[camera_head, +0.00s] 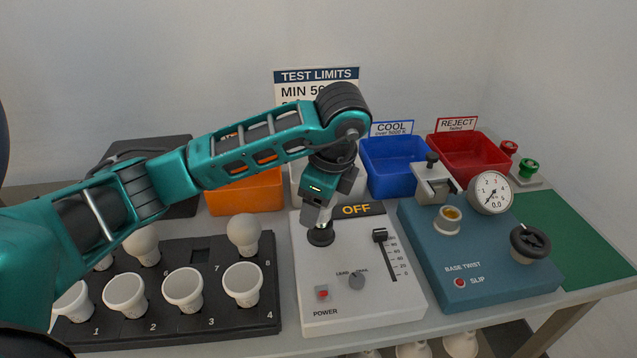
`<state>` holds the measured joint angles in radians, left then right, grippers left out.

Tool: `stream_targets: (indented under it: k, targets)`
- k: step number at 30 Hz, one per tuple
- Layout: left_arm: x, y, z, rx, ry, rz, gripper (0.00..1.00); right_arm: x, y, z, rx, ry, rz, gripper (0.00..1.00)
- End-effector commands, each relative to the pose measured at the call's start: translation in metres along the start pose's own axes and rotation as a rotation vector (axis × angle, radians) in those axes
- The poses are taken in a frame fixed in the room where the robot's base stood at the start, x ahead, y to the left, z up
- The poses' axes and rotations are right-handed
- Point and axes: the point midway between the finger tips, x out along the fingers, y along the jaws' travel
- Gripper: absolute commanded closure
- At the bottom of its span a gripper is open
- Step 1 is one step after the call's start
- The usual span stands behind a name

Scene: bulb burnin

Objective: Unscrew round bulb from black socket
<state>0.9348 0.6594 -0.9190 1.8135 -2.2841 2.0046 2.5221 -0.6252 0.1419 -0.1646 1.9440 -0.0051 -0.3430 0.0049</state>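The black socket (321,237) is on the light grey tester panel (360,305), near its top left. My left gripper (319,218) points down directly over this socket, its fingertips just above or at it. A small pale, shiny spot shows between the fingertips and the socket. The fingers and wrist hide most of what is there, so I cannot make out a round bulb or tell whether the fingers are closed on one. My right gripper is not in view.
A black numbered rack (225,325) with several white bulbs and cups stands at left. Orange (245,195), blue (395,160) and red (468,155) bins stand behind. A blue twist tester (478,262) with a gauge is at right.

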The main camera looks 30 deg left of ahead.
Motion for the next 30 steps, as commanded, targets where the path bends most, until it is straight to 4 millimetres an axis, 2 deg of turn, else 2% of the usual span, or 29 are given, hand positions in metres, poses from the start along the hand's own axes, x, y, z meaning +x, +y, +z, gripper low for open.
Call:
stream_targets:
  k: [1, 10, 15, 21, 22, 27, 30]
  targets:
    - [-0.008, 0.004, 0.002, -0.058, -0.015, 0.033, 0.67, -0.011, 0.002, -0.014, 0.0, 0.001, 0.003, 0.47]
    - [-0.005, 0.011, 0.007, -0.477, -0.085, 0.14, 0.67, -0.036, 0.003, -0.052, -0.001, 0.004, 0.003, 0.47]
    - [0.001, 0.012, 0.008, -0.557, -0.099, 0.155, 0.66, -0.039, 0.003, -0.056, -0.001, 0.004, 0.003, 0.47]
    - [0.003, 0.012, 0.009, -0.56, -0.102, 0.155, 0.66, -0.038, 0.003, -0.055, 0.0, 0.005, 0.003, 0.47]
    - [0.003, 0.012, 0.009, -0.56, -0.102, 0.154, 0.33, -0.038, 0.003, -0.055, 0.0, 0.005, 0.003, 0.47]
    - [0.002, 0.01, 0.009, -0.56, -0.097, 0.15, 0.17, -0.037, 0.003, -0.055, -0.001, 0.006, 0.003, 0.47]
    - [0.002, 0.01, 0.008, -0.56, -0.095, 0.148, 0.16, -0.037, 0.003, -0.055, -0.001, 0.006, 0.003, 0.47]
